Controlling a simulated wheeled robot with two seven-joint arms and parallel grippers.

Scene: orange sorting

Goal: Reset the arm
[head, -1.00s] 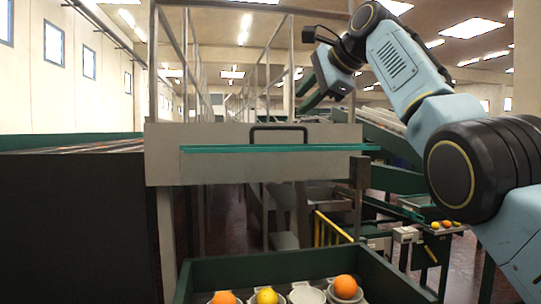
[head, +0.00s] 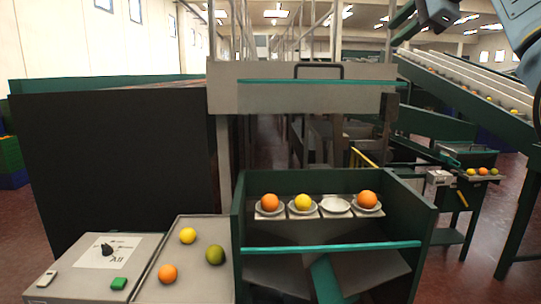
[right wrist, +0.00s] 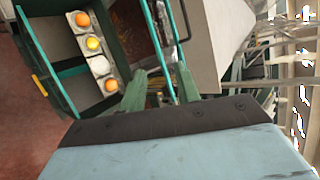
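My right arm (head: 500,25) is raised at the top right of the head view, with its dark end (head: 436,12) high and away from the fruit. In the right wrist view my right gripper (right wrist: 161,82) shows two green fingers spread apart with nothing between them. My left gripper is in neither view. In the sorting box (head: 335,183), a row of pale cups holds an orange fruit (head: 269,202), a yellow fruit (head: 302,202) and another orange fruit (head: 367,200). One cup (head: 336,205) between them is empty.
A grey tray (head: 205,285) at the front left holds a yellow (head: 188,235), a greenish (head: 215,254) and an orange fruit (head: 168,273). Beside it stands a control panel (head: 60,285) with a dial. A sloped conveyor (head: 470,85) runs at the right.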

